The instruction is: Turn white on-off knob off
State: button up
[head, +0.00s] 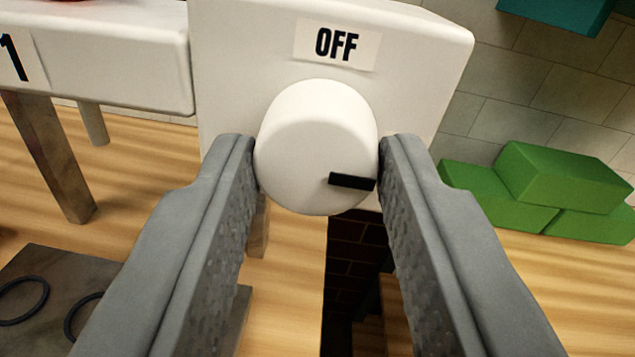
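The white on-off knob (310,140) is round and sits on the front of a white box (235,70). A label reading "OFF" (337,45) is above the knob. The knob's black pointer mark (352,182) lies at its lower right, pointing right and slightly down, not up at the label. My gripper (317,160) has one grey finger on each side of the knob. Both fingertips lie against its sides, so it appears shut on the knob.
A white table or shelf marked "1" (100,60) stands at left. A dark mat (60,265) with black rings lies at lower left. Green blocks (560,185) are stacked at right by a tiled wall. A dark brick-patterned opening (352,260) shows below the box.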

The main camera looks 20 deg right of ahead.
jog(key=shift+c, duration=1.2)
jog(key=shift+n, duration=0.3)
jog(key=n, duration=0.3)
jog(key=shift+r, duration=0.1)
jog(key=n, duration=0.4)
jog(key=shift+n+g, duration=0.3)
jog(key=shift+n, duration=0.1)
jog(key=n, duration=0.4)
jog(key=n+h, duration=0.1)
jog(key=n, duration=0.3)
jog(key=shift+a+n, duration=0.1)
jog(key=shift+n, duration=0.2)
